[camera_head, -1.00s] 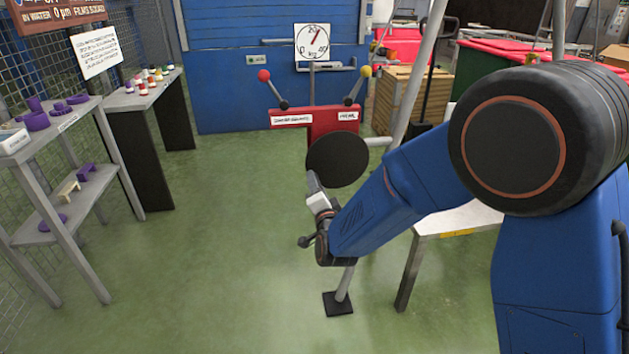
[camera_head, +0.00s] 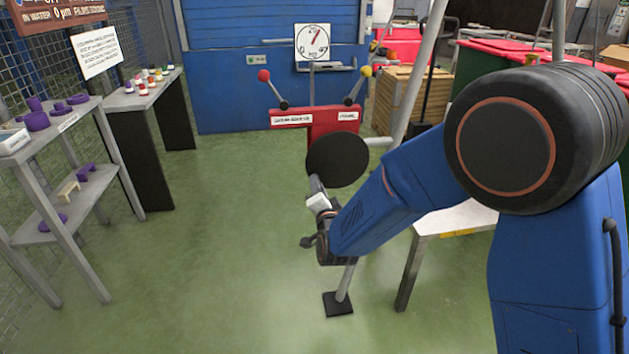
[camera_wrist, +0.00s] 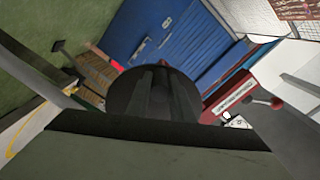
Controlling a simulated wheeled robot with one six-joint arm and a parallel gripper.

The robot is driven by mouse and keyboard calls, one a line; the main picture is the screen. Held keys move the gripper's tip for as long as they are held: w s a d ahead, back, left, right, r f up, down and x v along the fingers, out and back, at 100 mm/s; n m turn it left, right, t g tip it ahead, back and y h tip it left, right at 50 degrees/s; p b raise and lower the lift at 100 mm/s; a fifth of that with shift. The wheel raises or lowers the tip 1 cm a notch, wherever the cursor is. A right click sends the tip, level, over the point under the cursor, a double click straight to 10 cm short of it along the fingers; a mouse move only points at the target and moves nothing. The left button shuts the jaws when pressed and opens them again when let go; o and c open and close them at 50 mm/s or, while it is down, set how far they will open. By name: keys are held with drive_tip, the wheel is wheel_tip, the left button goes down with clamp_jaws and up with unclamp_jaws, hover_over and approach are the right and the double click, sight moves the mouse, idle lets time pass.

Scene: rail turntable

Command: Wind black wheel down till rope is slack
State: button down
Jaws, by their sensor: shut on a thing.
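The black wheel (camera_head: 337,160) is a dark disc in front of the red panel (camera_head: 322,121), in the middle of the head view. It also shows in the wrist view (camera_wrist: 125,92), straight ahead of the fingers. My gripper (camera_head: 316,186) is at the wheel's lower left edge, shut on part of the wheel; the contact itself is hard to see. In the wrist view my gripper's dark fingers (camera_wrist: 160,95) cover the middle of the wheel. A round dial (camera_head: 313,42) marked in kg hangs above, its red needle tilted up and right. I cannot make out the rope.
Two levers with a red knob (camera_head: 264,76) and a yellow knob (camera_head: 366,71) rise from the panel. A white-topped table (camera_head: 455,219) stands right of the wheel, partly behind my arm. Grey shelves (camera_head: 75,125) stand left. The green floor between is clear.

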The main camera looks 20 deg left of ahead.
drive_tip(key=shift+w+d+f+n, duration=0.2)
drive_tip(key=shift+d+f+n, duration=0.15)
drive_tip(key=shift+f+n, duration=0.35)
drive_tip(key=shift+w+d+f+n, duration=0.2)
drive_tip(key=shift+d+f+n, duration=0.15)
drive_tip(key=shift+n, duration=0.3)
drive_tip(key=shift+w+d+f+n, duration=0.15)
drive_tip(key=shift+d+f+n, duration=0.15)
drive_tip(key=shift+n, duration=0.35)
drive_tip(key=shift+w+d+f+n, duration=0.2)
drive_tip(key=shift+d+n, duration=0.15)
drive_tip(key=shift+n, duration=0.25)
drive_tip(key=shift+w+d+f+n, duration=0.2)
drive_tip(key=shift+d+n, duration=0.1)
drive_tip(key=shift+n, duration=0.3)
drive_tip(key=shift+w+d+f+n, duration=0.15)
drive_tip(key=shift+w+d+n, duration=0.15)
drive_tip(key=shift+n, duration=0.3)
drive_tip(key=shift+w+d+f+n, duration=0.15)
drive_tip(key=shift+d+n, duration=0.25)
drive_tip(key=shift+n, duration=0.2)
